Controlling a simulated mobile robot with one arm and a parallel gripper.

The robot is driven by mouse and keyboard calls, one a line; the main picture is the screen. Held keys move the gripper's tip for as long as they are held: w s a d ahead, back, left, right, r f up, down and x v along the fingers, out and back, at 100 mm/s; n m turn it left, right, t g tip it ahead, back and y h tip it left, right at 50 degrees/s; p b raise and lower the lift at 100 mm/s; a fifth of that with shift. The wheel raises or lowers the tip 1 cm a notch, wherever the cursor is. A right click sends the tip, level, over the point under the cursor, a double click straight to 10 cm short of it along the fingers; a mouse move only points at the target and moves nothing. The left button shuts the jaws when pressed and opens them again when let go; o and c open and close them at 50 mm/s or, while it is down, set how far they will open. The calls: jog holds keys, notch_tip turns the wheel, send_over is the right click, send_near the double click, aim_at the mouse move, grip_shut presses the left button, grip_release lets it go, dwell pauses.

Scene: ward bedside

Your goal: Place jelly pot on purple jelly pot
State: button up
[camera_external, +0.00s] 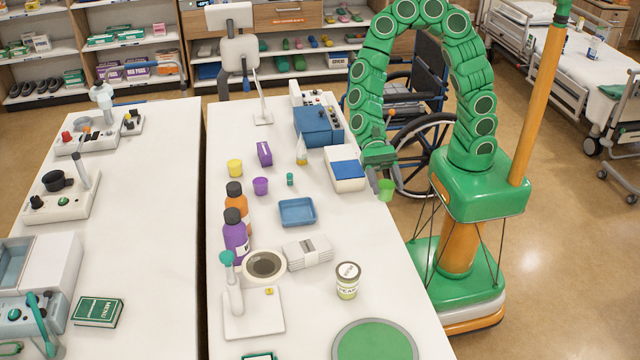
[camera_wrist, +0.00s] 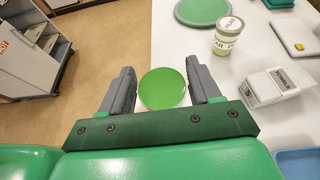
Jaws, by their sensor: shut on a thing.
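My gripper (camera_external: 377,184) is shut on a green jelly pot (camera_external: 386,190), held in the air just off the right edge of the table. In the wrist view the green pot (camera_wrist: 162,88) sits between the two grey fingers of my gripper (camera_wrist: 163,90), its round green top facing the camera. The purple jelly pot (camera_external: 260,186) stands upright on the table, well to the left of my gripper, next to a yellow pot (camera_external: 235,168). The purple pot is out of the wrist view.
A white-and-blue box (camera_external: 345,170), a small teal item (camera_external: 290,179) and a blue tray (camera_external: 297,211) lie between my gripper and the purple pot. A purple carton (camera_external: 264,153) stands behind it.

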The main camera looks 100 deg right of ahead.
jog(key=w+d+r+m+t+h, duration=0.1)
jog(key=w+d+r+m+t, duration=0.25)
jog(key=w+d, duration=0.8)
jog(key=w+d+r+m+t+h, duration=0.15)
jog(key=w+d+m+t, duration=0.3)
jog(key=w+d, duration=0.65)
send_over(260, 179)
jog(key=shift+t, duration=0.3)
jog(key=f, duration=0.9)
jog(key=shift+s+f, duration=0.1)
jog(key=shift+s, duration=0.15)
jog(key=shift+w+f, duration=0.3)
jog(key=shift+f, duration=1.55)
jog(key=shift+f, duration=0.1)
jog(key=o, duration=1.1)
